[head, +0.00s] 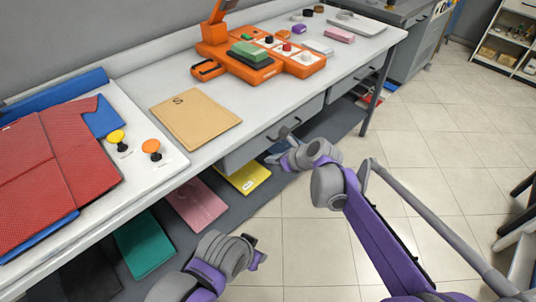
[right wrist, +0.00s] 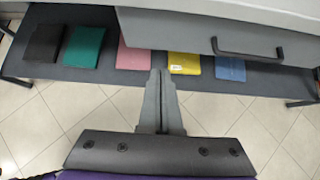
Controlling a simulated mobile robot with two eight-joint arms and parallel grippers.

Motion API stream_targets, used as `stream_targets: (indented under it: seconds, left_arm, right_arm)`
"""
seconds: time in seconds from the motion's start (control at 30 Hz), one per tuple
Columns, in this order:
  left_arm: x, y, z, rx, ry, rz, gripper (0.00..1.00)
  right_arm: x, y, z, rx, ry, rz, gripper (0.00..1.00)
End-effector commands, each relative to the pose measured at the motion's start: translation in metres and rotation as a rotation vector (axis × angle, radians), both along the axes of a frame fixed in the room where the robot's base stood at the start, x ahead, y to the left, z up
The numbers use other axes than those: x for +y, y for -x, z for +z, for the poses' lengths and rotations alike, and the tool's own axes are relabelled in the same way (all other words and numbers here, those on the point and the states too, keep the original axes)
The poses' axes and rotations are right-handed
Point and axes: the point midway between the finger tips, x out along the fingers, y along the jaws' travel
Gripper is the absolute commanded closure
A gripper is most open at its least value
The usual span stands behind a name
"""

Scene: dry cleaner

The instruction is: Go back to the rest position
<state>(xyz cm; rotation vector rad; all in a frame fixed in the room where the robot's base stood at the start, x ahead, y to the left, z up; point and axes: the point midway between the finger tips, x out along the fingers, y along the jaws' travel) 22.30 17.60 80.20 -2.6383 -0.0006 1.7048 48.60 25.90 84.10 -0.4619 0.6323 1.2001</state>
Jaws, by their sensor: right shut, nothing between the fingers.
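My right gripper (head: 286,137) is held in front of the workbench's (head: 272,130) front edge, beside the drawer. In the right wrist view, its two fingers (right wrist: 162,100) are together, with nothing between them. My left arm (head: 225,256) comes in at the bottom, in front of the lower shelf. Its grey joints and purple parts show, but its fingertips cannot be made out, so I cannot tell whether that gripper is open.
The bench bears red cloth (head: 55,170), a brown envelope (head: 194,119) and an orange machine (head: 262,62). Several coloured packets, including a yellow one (right wrist: 184,63), lie on the lower shelf (right wrist: 140,66). Tiled floor (head: 430,150) is open at the right.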

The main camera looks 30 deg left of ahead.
Motion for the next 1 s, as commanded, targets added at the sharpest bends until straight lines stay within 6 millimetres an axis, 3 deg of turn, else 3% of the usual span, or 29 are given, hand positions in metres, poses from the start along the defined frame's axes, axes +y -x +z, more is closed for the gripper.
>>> stream_targets:
  seconds: [0.27, 0.37, 0.47, 0.67, 0.8, 1.0]
  left_arm:
    - [0.0, 0.0, 0.001, 0.0, 0.0, 0.0, 0.5]
    - [0.0, 0.0, 0.007, -0.002, 0.0, 0.0, 0.5]
    - [0.0, -0.001, 0.019, -0.006, 0.0, 0.0, 0.5]
    - [0.0, -0.003, 0.049, -0.015, 0.0, 0.0, 0.5]
    - [0.0, -0.006, 0.069, -0.022, 0.0, 0.0, 0.5]
    - [0.0, -0.012, 0.098, -0.034, 0.0, 0.0, 0.5]
  right_arm:
    - [-0.007, 0.001, 0.005, -0.008, 0.006, 0.004, 1.0]
    - [-0.027, 0.003, 0.016, -0.068, 0.047, 0.039, 1.0]
    - [-0.072, 0.011, 0.037, -0.194, 0.141, 0.122, 1.0]
    - [-0.192, 0.051, 0.078, -0.509, 0.442, 0.407, 1.0]
    - [-0.268, 0.093, 0.095, -0.679, 0.664, 0.651, 1.0]
    - [-0.36, 0.165, 0.103, -0.831, 0.96, 1.049, 1.0]
